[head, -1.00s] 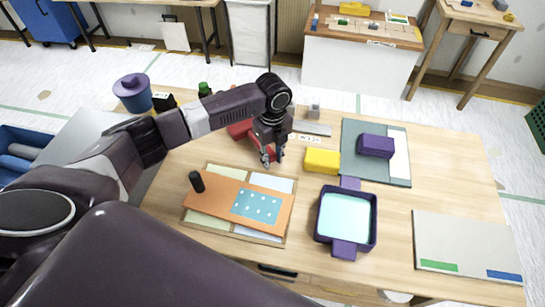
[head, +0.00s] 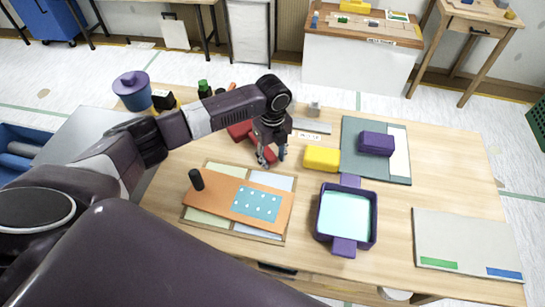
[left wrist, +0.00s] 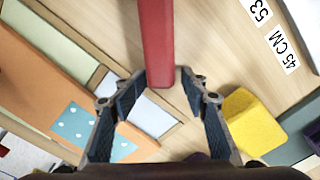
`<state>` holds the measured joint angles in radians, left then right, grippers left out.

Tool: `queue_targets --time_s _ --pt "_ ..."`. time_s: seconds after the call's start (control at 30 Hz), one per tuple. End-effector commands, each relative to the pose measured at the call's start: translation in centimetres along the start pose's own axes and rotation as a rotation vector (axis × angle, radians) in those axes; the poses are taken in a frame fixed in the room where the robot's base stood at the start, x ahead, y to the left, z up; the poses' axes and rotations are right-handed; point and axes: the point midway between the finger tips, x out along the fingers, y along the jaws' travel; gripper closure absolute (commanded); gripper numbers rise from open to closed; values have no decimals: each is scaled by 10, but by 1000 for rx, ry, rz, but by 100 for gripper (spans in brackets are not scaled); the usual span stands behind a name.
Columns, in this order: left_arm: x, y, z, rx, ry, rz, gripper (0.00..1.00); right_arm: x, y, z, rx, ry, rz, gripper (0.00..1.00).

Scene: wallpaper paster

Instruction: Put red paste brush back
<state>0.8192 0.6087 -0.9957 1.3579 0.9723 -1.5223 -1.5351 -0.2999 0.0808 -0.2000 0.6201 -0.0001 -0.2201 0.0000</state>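The red paste brush (head: 240,130) lies on the table behind my left forearm, which partly hides it. Its red handle (left wrist: 157,40) comes down from the top of the left wrist view and ends between my fingertips. My left gripper (head: 272,159) points down over the handle; it also shows in the left wrist view (left wrist: 161,82). Its fingers are apart, one on each side of the handle end, with gaps showing. I cannot tell the exact height of the fingertips above the table. My right gripper is not in view.
A yellow block (head: 322,158) stands just right of the gripper. A purple tray (head: 320,232) with a pale blue inside, a framed board (head: 210,228) with an orange sheet (head: 215,200), and a grey-green mat (head: 350,150) are nearby. A blue bucket (head: 135,97) stands at the back left.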

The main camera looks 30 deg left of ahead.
Motion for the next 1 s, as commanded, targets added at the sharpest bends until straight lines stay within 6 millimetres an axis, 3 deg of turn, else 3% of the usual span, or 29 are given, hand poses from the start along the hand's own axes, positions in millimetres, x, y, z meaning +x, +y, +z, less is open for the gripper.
queue_targets --time_s 0.37,0.47,0.8,1.0 --pt "-8 0 0 0 -1 -1 59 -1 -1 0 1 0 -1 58" --pt "-20 -1 1 1 -1 -3 59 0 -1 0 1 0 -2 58" --pt "-95 -1 1 0 -2 -4 59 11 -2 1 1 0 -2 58" --pt "-124 -1 1 0 -1 -3 59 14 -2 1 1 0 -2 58"
